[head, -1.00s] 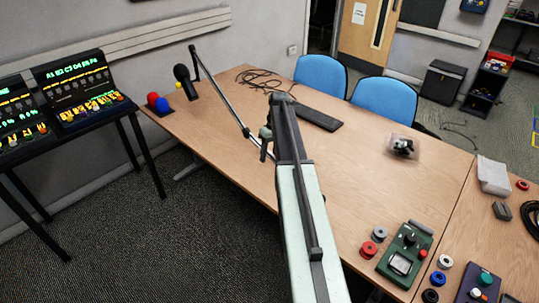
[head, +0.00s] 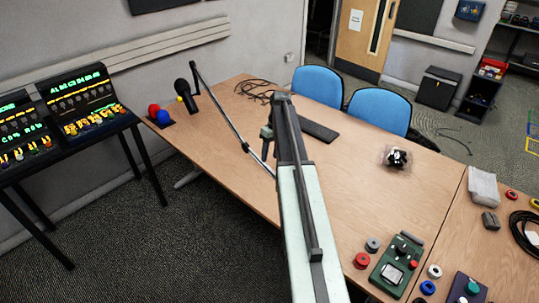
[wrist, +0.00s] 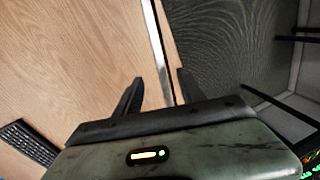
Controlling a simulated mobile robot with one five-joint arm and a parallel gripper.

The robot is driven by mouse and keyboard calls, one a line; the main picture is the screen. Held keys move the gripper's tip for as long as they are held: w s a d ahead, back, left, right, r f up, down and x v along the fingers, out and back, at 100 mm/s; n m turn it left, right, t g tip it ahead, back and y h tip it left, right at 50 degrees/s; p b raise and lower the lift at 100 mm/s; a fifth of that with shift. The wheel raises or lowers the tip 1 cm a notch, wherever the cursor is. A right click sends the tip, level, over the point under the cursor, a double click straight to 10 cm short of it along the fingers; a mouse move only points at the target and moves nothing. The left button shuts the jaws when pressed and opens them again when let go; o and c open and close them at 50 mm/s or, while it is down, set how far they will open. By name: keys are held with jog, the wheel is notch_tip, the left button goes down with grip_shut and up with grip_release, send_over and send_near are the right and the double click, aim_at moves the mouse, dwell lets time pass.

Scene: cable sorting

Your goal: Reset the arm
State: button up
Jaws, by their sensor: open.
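My arm extends from the bottom of the head view up over the wooden table (head: 390,215). My gripper (head: 267,143) is at its far end, above the table's left part and partly hidden by the arm.
A black keyboard (head: 318,131) lies past my arm. A green device (head: 396,266) and small coloured discs are at right. Blue chairs (head: 380,110) stand behind.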

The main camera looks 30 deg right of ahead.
jog(key=shift+f, duration=0.1)
jog(key=a+n, duration=0.3)
jog(key=a, duration=1.9)
jog(key=s+a+m+h, duration=0.2)
jog(key=s+a+m, duration=0.2)
jog(key=s+a, duration=0.9)
jog(key=shift+s+f, duration=0.45)
jog(key=shift+s, duration=0.6)
jog(key=shift+a, duration=0.1)
